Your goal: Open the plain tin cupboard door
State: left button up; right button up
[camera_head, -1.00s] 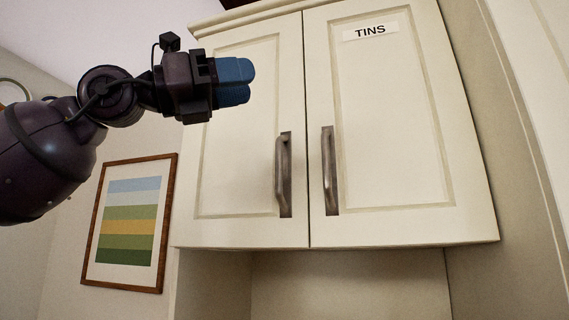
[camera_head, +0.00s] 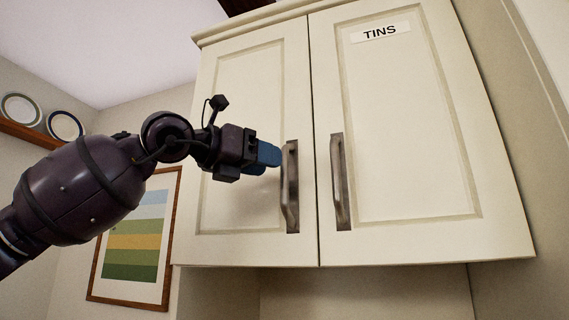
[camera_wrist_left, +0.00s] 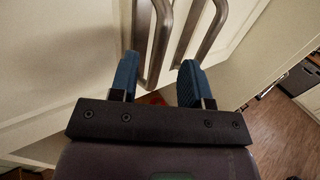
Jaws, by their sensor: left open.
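The plain cupboard door (camera_head: 240,180) is the left, unlabelled cream door, and it is closed. Its metal bar handle (camera_head: 291,190) stands upright near the door's right edge. My left gripper (camera_head: 270,158), with blue fingers, is at the upper part of this handle, coming from the left. In the left wrist view the open fingers (camera_wrist_left: 158,78) stand apart, with a handle bar (camera_wrist_left: 161,40) between their tips. I cannot tell whether either finger touches it. My right gripper is not in view.
The closed right door (camera_head: 405,150) has a TINS label (camera_head: 380,31) and its own handle (camera_head: 340,180) close by. A framed striped picture (camera_head: 135,240) hangs at left, below a shelf with plates (camera_head: 65,125). Open space lies under the cupboard.

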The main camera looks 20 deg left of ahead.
aim_at(285, 204)
pick_arm(q)
jog(key=shift+x, duration=2.55)
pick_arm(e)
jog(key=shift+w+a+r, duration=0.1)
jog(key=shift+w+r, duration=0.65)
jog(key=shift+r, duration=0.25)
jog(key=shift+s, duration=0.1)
pick_arm(q)
grip_shut()
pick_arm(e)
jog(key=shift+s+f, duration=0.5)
